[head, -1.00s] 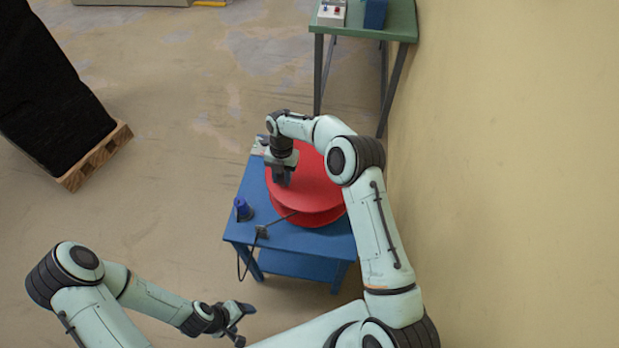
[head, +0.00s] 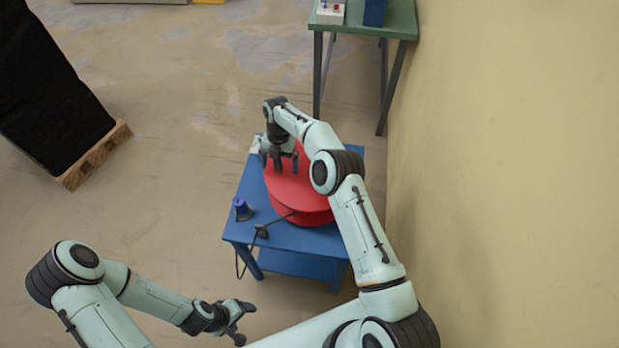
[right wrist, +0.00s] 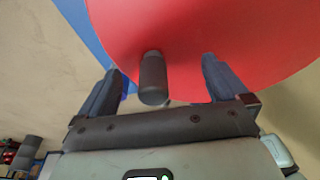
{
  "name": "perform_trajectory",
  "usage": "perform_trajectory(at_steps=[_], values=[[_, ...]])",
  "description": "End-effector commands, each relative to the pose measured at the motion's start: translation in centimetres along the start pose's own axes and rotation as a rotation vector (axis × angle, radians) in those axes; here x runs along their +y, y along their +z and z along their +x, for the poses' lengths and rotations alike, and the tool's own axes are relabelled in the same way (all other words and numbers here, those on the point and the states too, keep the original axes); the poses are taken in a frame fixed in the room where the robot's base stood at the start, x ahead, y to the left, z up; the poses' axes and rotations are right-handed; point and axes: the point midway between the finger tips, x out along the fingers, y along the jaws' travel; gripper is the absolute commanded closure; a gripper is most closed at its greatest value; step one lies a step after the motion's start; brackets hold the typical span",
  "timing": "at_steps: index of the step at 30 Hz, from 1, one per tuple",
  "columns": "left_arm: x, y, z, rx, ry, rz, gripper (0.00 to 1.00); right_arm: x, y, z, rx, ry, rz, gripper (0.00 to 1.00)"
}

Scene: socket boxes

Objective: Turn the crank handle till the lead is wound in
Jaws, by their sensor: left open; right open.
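The red reel (head: 305,190) lies flat on the blue table. Its crank handle, a short dark cylinder (right wrist: 153,78), stands up from the reel's red face in the right wrist view. My right gripper (head: 284,168) is over the reel, open. In the right wrist view, its two fingers (right wrist: 160,82) are on either side of the handle, with visible gaps. The dark lead (head: 277,220) runs from the reel past a small guide (head: 262,231) and hangs over the table's front-left edge. My left gripper (head: 240,322) is open and empty, away from the table.
The blue table (head: 250,225) carries a blue cylindrical part (head: 242,209) at the left and a pale box (head: 256,144) at the back. A green table (head: 400,22) stands behind. A beige wall (head: 510,170) is close on the right. A black block on a wooden pallet (head: 95,157) is at left.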

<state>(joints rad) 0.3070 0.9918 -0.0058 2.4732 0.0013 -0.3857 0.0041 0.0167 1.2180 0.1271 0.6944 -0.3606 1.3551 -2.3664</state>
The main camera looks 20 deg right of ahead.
Motion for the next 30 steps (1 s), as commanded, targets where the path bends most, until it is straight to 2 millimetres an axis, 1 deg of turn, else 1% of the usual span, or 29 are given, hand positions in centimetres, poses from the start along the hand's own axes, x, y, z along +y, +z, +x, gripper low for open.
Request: perform_trajectory(at_steps=[11, 14, 30], values=[[0.0, 0.0, 0.0, 0.000, 0.000, 0.000, 0.27, 0.2, -0.1, 0.0, 0.002, 0.003, -0.003, 0.00], [0.0, 0.0, 0.0, 0.000, 0.000, 0.000, 0.27, 0.2, -0.2, -0.3, 0.001, 0.004, -0.003, 0.00], [0.0, 0.0, 0.0, 0.000, 0.000, 0.000, 0.27, 0.3, -1.3, -5.5, 0.000, 0.006, -0.004, 0.00]])
